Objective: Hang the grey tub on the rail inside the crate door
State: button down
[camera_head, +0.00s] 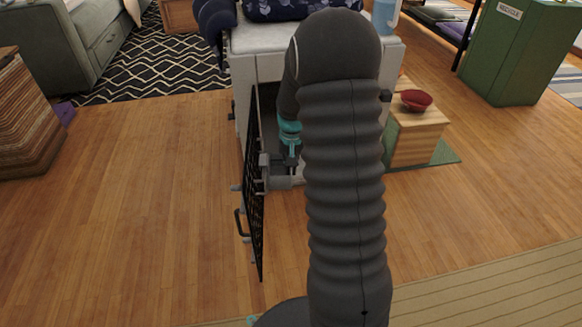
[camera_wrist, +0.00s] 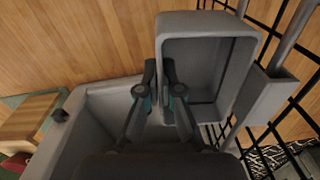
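The grey tub (camera_wrist: 205,62) is an open box with a rounded rim, seen from above in the wrist view. My gripper (camera_wrist: 160,72) has its two fingers close together on either side of the tub's left wall. A grey bracket (camera_wrist: 270,95) sits at the tub's right side, close to a grey rail (camera_wrist: 292,35) on the black wire door. I cannot tell whether the bracket bears on the rail. In the head view the crate door (camera_head: 255,190) stands open, and the tub (camera_head: 278,181) is against its inner side. My arm hides much of the crate.
The grey crate (camera_head: 243,85) stands behind my arm, its open body also below my gripper in the wrist view (camera_wrist: 115,95). A wooden stand with a red bowl (camera_head: 416,100) is at right. A green recycle bin (camera_head: 515,55) is farther right. Wood floor left of the door is clear.

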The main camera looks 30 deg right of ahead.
jog(key=c, duration=1.2)
grip_release()
jog(key=shift+c, duration=0.2)
notch_tip(320, 180, up, 12)
jog(key=shift+d, duration=0.1)
jog(key=s+a+r+n+t+p, duration=0.1)
jog(key=s+a+r+t+p, duration=0.1)
jog(key=s+a+r, duration=0.3)
jog(key=s+a+r+n+t+p, duration=0.1)
jog(key=s+a+r, duration=0.4)
jog(key=s, duration=0.7)
jog(key=s+a+r+n+t+p, duration=0.2)
jog(key=s+a+r+p, duration=0.2)
jog(key=s+r, duration=0.4)
jog(key=shift+s+a+n+t, duration=0.3)
jog(key=shift+s+a+n, duration=0.1)
jog(key=shift+s+a, duration=0.3)
